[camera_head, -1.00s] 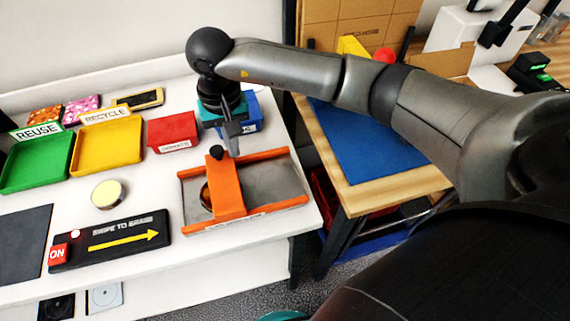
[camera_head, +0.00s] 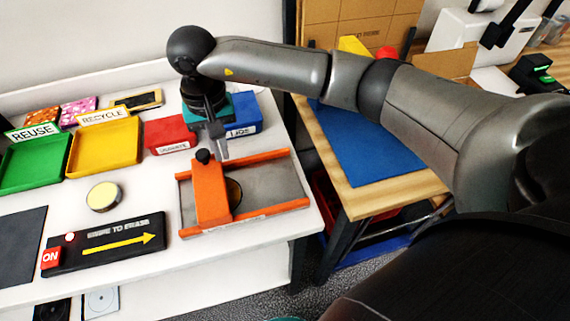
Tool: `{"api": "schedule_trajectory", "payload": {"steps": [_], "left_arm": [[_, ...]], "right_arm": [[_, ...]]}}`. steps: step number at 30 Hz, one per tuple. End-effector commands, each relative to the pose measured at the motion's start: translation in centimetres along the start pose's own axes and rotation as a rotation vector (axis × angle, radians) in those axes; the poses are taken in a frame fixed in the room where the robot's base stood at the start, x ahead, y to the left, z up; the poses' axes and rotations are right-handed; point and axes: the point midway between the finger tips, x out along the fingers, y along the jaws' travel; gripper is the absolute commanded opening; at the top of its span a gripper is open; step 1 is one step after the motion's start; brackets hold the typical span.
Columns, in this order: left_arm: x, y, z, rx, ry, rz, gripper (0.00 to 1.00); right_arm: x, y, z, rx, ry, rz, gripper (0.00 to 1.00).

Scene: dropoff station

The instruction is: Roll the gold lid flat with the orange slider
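The orange slider (camera_head: 211,196) lies across the left part of a grey tray (camera_head: 275,184) with orange rails. A black knob (camera_head: 203,156) stands at its far end. The gold lid (camera_head: 234,193) is dark gold and shows just right of the slider; the slider hides its left part. My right gripper (camera_head: 222,152) points down just right of the knob, at the slider's far end. Its fingers look together, as one narrow grey tip with nothing between them. I cannot tell whether it touches the knob. My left gripper is not in view.
Left of the tray are a black swipe board (camera_head: 106,243) and a round pale-yellow tin (camera_head: 104,196). Behind stand a yellow tray (camera_head: 104,147), a green tray (camera_head: 35,163), a red box (camera_head: 170,135) and a blue box (camera_head: 244,113). The tray's right half is clear.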

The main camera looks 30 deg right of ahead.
Motion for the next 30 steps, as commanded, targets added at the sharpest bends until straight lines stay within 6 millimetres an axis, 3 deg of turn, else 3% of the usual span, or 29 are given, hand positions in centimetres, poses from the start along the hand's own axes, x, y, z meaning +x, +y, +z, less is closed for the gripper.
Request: {"api": "schedule_trajectory", "payload": {"steps": [4,21,30], "left_arm": [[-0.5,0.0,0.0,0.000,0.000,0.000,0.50],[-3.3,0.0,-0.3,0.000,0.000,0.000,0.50],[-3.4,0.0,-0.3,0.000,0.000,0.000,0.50]], "right_arm": [[-0.2,0.4,0.2,0.002,-0.010,0.016,0.00],[-6.3,0.1,0.1,0.000,-0.004,0.007,0.00],[-6.8,0.1,0.1,-0.001,-0.004,0.006,0.00]]}}
